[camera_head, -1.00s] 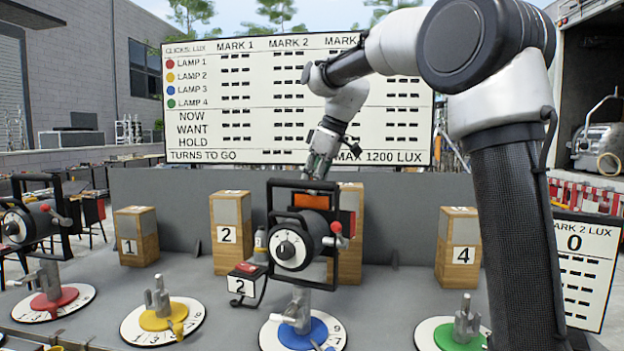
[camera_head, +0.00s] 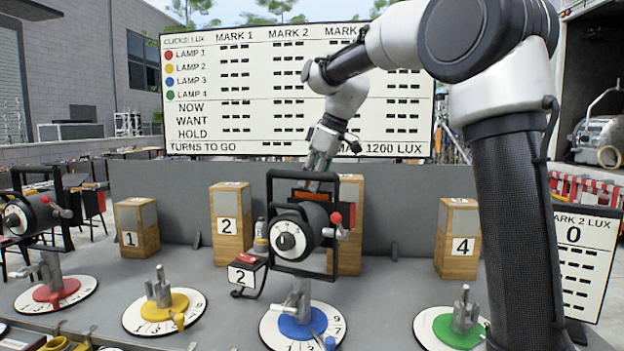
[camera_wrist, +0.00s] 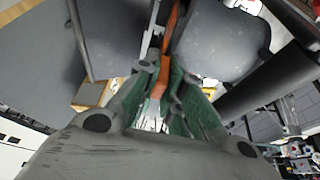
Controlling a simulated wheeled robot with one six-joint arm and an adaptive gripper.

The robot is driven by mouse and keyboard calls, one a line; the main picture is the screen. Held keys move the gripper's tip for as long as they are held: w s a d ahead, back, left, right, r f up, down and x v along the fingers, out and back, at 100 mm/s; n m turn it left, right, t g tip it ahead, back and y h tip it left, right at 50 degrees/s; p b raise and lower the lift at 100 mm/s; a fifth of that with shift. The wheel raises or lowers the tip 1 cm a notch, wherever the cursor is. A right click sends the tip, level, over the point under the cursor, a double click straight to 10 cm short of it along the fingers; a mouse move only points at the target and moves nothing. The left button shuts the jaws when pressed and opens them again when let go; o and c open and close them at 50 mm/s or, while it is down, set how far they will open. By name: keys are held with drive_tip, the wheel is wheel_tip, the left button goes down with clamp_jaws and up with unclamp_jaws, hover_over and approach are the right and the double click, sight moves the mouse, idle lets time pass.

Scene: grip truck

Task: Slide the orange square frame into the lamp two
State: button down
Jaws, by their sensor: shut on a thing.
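The orange square frame shows as a narrow orange strip (camera_head: 312,195) behind the dark lamp head, inside the upper part of its black bracket. My gripper (camera_head: 318,178) reaches down behind that lamp and is shut on the frame. In the wrist view the orange strip (camera_wrist: 166,62) runs between the green fingers of my gripper (camera_wrist: 165,82), close beside the grey lamp body (camera_wrist: 222,42). The lamp (camera_head: 300,235) stands on the blue base, with a small box marked 2 (camera_head: 243,277) hanging on its left. Most of the frame is hidden; I cannot tell how far it is in the lamp.
A yellow base (camera_head: 165,308) and a green base (camera_head: 455,328) carry bare posts. Another lamp (camera_head: 30,217) stands on the red base (camera_head: 57,290). Numbered wooden blocks, such as block 2 (camera_head: 230,225), stand behind. The grey bench (camera_head: 390,290) is clear right of the lamp.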

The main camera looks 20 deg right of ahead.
drive_tip(key=shift+f, duration=0.9)
drive_tip(key=c, duration=1.1)
unclamp_jaws()
drive_tip(key=shift+r, duration=2.95)
